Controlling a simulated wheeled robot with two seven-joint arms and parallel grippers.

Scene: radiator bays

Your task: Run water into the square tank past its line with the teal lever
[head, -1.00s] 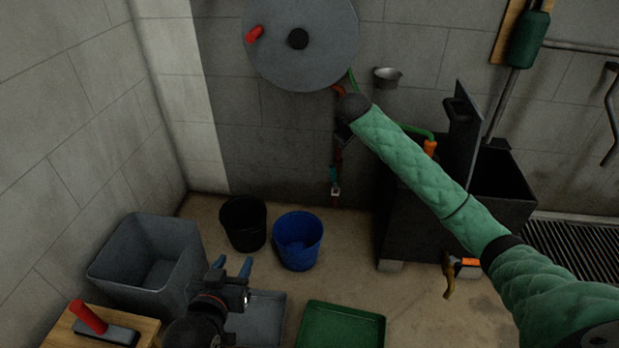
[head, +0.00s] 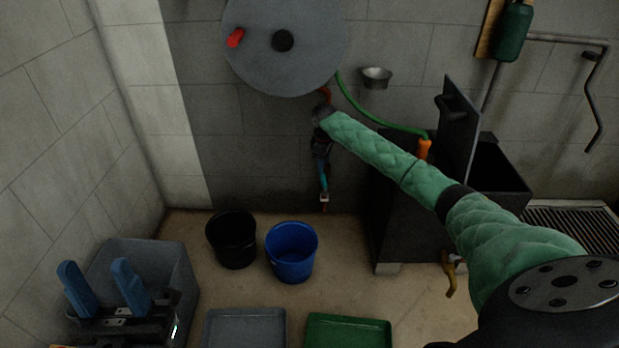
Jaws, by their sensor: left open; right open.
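The dark square-sided tank (head: 398,225) stands against the back wall on the right. Its raised panel stands upright, and my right arm covers part of its front. No fill line or water shows in it. A green hose (head: 378,121) runs down to an orange fitting (head: 424,149) at the tank's top. The teal lever (head: 323,181) is on the wall pipe below the round disc. My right gripper (head: 322,160) is open just above the lever; I cannot tell whether they touch. My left gripper (head: 105,285) is open and empty, in front of the grey bin, away from the tank.
A grey bin (head: 180,270) stands at left. A black bucket (head: 232,240) and a blue bucket (head: 291,254) stand on the floor, with a grey tray (head: 245,330) and green tray (head: 348,332) nearer. A grey disc (head: 285,65) with a red handle hangs above. A brass tap (head: 449,275) juts from the tank.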

